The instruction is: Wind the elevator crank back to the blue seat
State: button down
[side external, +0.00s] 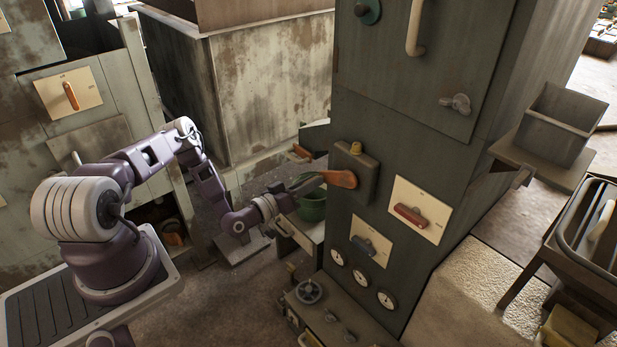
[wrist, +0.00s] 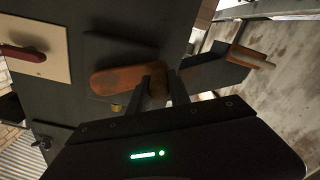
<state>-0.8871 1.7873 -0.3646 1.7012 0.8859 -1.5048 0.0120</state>
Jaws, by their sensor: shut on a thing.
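An orange crank handle (side external: 338,179) sticks out from a dark box (side external: 352,165) on the front of the tall grey-green cabinet. It lies roughly level in the side view. In the wrist view the worn orange-brown handle (wrist: 115,80) runs leftward from my fingers. My gripper (side external: 312,181) reaches it from the left and is shut on it near one end; its two dark fingers (wrist: 168,85) stand close together there. The crank's pivot is not clear in either view. I cannot make out a marked blue seat.
A red-handled switch plate (side external: 419,209), a blue-grey handled plate (side external: 371,240) and several gauges (side external: 361,279) are nearby on the cabinet. A green bucket (side external: 312,206) stands left of the cabinet. An orange-ended lever (wrist: 250,57) shows in the wrist view.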

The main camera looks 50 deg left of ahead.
jog(key=d+f+n, duration=0.5)
jog(key=d+n, duration=0.2)
jog(key=n, duration=0.5)
jog(key=shift+d, duration=0.35)
jog(key=shift+n, duration=0.3)
jog(key=c, duration=1.2)
grip_release()
jog(key=shift+r, duration=0.1)
jog(key=s, duration=0.7)
